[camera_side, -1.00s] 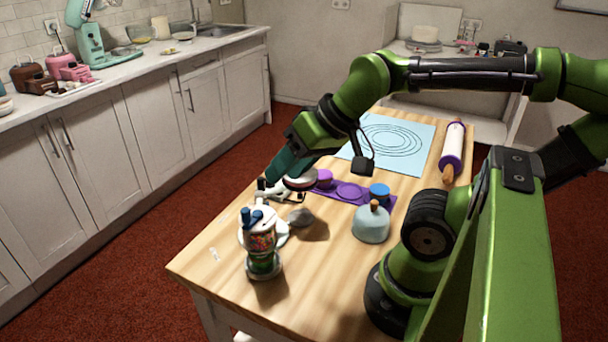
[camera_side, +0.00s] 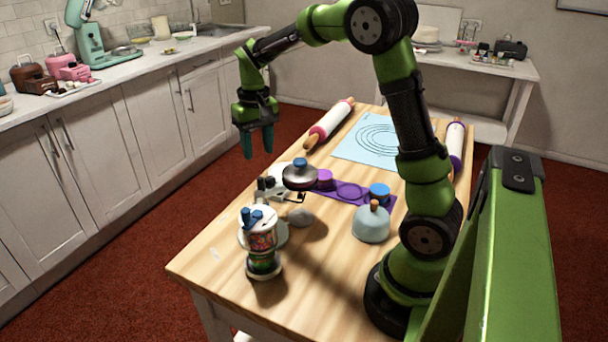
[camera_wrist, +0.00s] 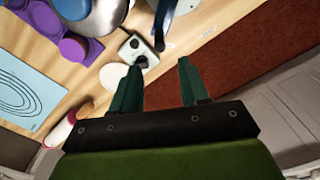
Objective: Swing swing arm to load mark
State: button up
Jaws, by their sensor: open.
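A small white stand with black fittings (camera_side: 268,187) is on the table's left part. A round silver disc with a blue knob (camera_side: 300,177) is next to it, with a thin bent arm below. I cannot tell exactly which part is the swing arm. The stand also shows in the wrist view (camera_wrist: 137,52), beyond my fingertips. My gripper (camera_side: 257,143) is open and empty, raised at the table's left edge, apart from the stand and disc. Its two teal fingers show in the wrist view (camera_wrist: 161,66). I cannot clearly make out a load mark; a small white mark (camera_side: 214,254) lies near the left edge.
A purple tray (camera_side: 349,191), a grey dome (camera_side: 371,225) and a blue mat (camera_side: 350,152) are on the table. Rolling pins (camera_side: 328,124) lie at the back.

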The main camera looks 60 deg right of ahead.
aim_at(260, 178)
notch_tip(260, 178, down, 8)
jog(key=shift+f, duration=0.25)
jog(key=shift+r, duration=0.1)
jog(key=c, duration=0.8)
jog(key=shift+w, duration=0.1)
jog(key=shift+w+a, duration=0.95)
jog(key=shift+w, duration=0.1)
